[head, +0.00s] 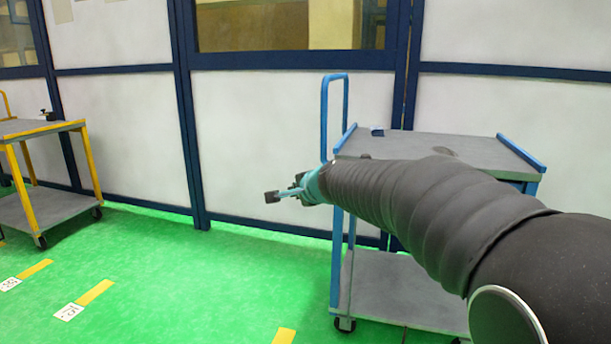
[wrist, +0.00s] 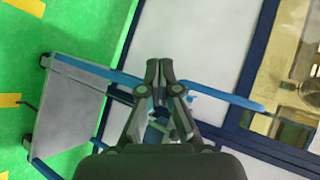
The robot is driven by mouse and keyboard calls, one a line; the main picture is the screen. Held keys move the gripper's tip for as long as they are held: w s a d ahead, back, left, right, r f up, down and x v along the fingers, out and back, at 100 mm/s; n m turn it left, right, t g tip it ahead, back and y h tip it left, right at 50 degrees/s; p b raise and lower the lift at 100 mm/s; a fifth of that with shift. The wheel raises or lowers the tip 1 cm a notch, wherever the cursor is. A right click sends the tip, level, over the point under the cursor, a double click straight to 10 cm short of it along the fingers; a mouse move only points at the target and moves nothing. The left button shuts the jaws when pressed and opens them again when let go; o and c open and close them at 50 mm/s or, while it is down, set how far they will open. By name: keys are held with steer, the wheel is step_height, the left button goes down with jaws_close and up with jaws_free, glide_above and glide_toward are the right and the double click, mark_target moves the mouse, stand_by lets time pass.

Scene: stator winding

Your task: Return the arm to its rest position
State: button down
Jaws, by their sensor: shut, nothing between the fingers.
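My arm reaches in from the right of the head view in a dark ribbed sleeve and points left. My gripper (head: 271,196) is at its end, in the air in front of the blue-framed cart. The wrist view shows my gripper (wrist: 159,66) with its fingertips together and nothing between them. The arm hides part of the cart's top and its right side.
The blue-framed cart (head: 450,146) with grey shelves stands behind my arm; its handle (head: 324,120) rises near my gripper. A yellow-framed cart (head: 40,205) stands at the far left. White panels (head: 125,130) with blue posts close the back. Green floor (head: 190,280) is free at left.

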steer(key=s+d+f+n+g+h, duration=0.1)
steer(key=s+d+f+n+g, duration=0.2)
steer(key=s, duration=0.5)
steer(key=s+d+f+n+g, duration=0.1)
steer(key=s+d+f+n, duration=0.3)
steer(key=s, duration=0.4)
steer(key=s+d+f+n+g+h, duration=0.15)
steer(key=s+f+n, duration=0.25)
steer(key=s, duration=0.4)
steer(key=s+d+f+h, duration=0.1)
steer(key=s+d, duration=0.3)
steer(key=s, duration=0.4)
steer(key=s+d+f+n+h, duration=0.1)
steer(key=s+d, duration=0.4)
steer(key=s, duration=0.2)
steer(key=shift+s+d+f+g+h, duration=0.15)
steer(key=shift+s+f+g+h, duration=0.05)
steer(key=shift+s+g+h, duration=0.2)
